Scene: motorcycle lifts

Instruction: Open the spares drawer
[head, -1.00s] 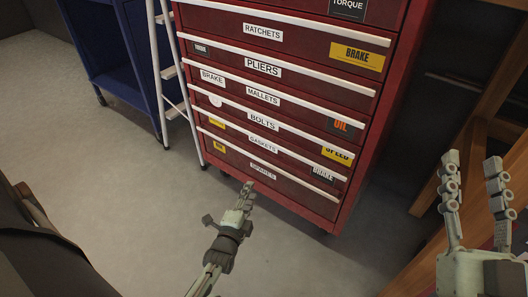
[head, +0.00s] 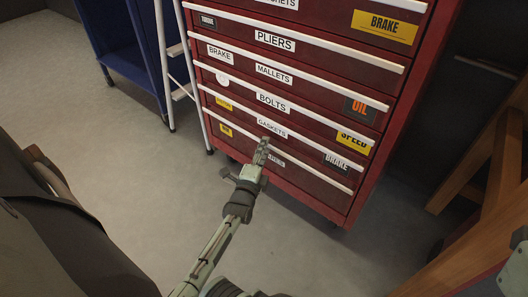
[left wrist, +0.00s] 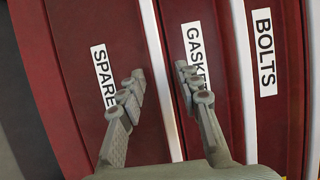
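The spares drawer (head: 310,181) is the bottom drawer of a red tool cabinet. It looks shut, flush with the drawers above. A pale handle strip runs along its top edge. In the left wrist view its SPARES label (left wrist: 103,78) is at the left, and its handle strip (left wrist: 152,50) runs between my fingers. My left gripper (head: 262,150) is in front of this drawer and partly covers its label in the head view. In the left wrist view the left gripper (left wrist: 160,76) is open, one finger each side of the strip; contact is unclear. My right gripper's fingers are out of view.
The gaskets drawer (head: 312,147) is directly above, with the bolts drawer (head: 310,122) over it. A white ladder (head: 176,75) stands left of the cabinet, beside a blue cart (head: 125,45). A wooden frame (head: 480,170) is at the right. The floor (head: 150,170) in front is clear.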

